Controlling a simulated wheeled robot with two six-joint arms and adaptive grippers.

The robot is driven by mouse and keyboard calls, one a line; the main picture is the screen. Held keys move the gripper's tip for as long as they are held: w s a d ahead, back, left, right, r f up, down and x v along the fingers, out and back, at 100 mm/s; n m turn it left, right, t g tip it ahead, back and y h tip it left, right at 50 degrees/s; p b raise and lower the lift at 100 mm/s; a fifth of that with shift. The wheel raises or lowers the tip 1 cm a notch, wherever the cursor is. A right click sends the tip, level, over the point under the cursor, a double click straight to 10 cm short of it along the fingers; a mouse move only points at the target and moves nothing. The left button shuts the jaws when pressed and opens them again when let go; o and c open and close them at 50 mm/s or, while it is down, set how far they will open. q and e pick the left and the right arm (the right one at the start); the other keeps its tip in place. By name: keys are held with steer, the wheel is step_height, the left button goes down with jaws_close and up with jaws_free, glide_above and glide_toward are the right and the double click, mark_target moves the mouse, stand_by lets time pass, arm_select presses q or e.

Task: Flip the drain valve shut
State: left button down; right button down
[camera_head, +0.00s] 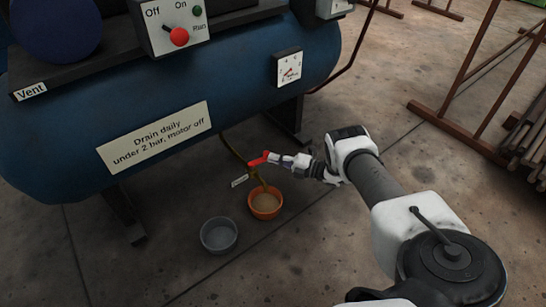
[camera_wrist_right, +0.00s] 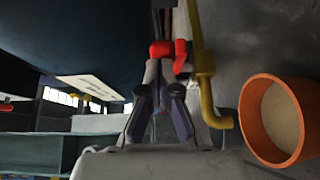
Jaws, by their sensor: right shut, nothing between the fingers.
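The drain valve has a red lever (camera_head: 259,159) and a yellow brass pipe (camera_head: 253,172), low under the blue tank. The wrist view also shows the red lever (camera_wrist_right: 162,49), and the brass pipe (camera_wrist_right: 203,62) bends to a spout beside it. My right gripper (camera_head: 275,158) is shut and empty, its fingertips close to the lever on its right side in the head view. In the wrist view the fingers (camera_wrist_right: 159,90) point toward the lever; I cannot tell whether they touch it. My left gripper is not in view.
An orange bowl (camera_head: 265,213) holding tan liquid stands on the floor under the spout. A grey bowl (camera_head: 218,235) stands to its left. The blue tank (camera_head: 235,75) overhangs the valve, with a dark support leg (camera_head: 123,212). A small tag (camera_head: 239,181) hangs near the valve.

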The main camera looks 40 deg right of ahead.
steer(key=shift+w+d, duration=0.4)
steer(key=shift+w, duration=0.35)
steer(key=shift+w, duration=0.1)
